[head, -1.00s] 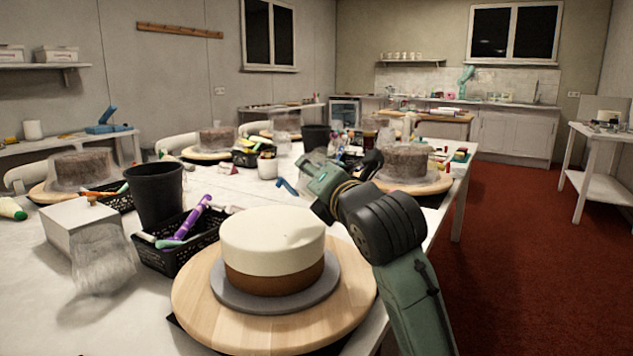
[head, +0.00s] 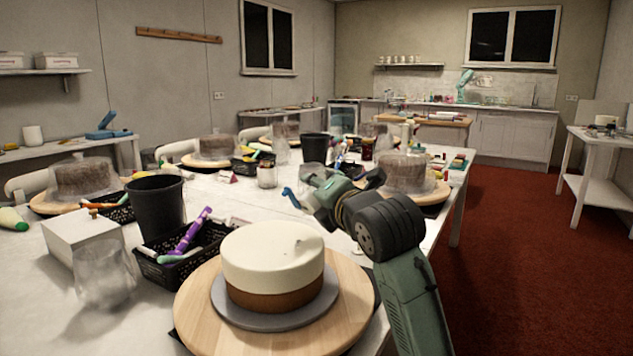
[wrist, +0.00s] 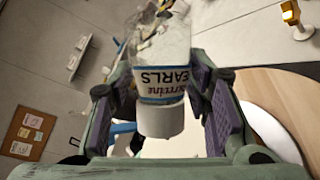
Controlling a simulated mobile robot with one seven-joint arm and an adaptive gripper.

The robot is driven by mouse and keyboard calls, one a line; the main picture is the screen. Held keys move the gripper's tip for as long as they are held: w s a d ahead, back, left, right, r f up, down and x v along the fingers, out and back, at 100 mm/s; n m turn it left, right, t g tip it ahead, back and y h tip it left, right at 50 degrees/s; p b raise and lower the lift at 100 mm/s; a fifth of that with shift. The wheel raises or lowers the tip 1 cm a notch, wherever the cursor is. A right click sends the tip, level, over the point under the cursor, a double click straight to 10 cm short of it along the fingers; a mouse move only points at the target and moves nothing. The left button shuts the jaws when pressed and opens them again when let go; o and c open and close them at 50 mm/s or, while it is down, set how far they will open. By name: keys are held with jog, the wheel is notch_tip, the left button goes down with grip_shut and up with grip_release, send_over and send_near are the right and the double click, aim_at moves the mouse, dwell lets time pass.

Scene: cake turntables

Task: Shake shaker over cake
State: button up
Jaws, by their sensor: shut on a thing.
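The cake (head: 272,262), white on top and brown below, stands on a grey board (head: 235,313) on a round wooden turntable (head: 195,310). Small marks show on its top. My gripper (head: 318,188) is above and behind the cake's right side in the head view. In the wrist view its purple-padded fingers (wrist: 172,98) are shut on the shaker (wrist: 165,55), a clear container with a label ending in "EARLS" and a white cap. The cap points down in that picture. The shaker is small and hard to make out in the head view.
A black basket (head: 165,275) of tools, a black bin (head: 157,208), a white box (head: 85,232) and a clear jar (head: 103,280) stand left of the cake. More cakes on turntables stand farther back. Open red floor (head: 530,270) lies to the right.

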jog(key=shift+f, duration=0.1)
jog(key=shift+x, duration=0.8)
jog(key=shift+a, duration=0.15)
jog(key=shift+r+n+t+b, duration=0.3)
jog(key=shift+r+n+b, duration=0.1)
jog(key=shift+b, duration=0.25)
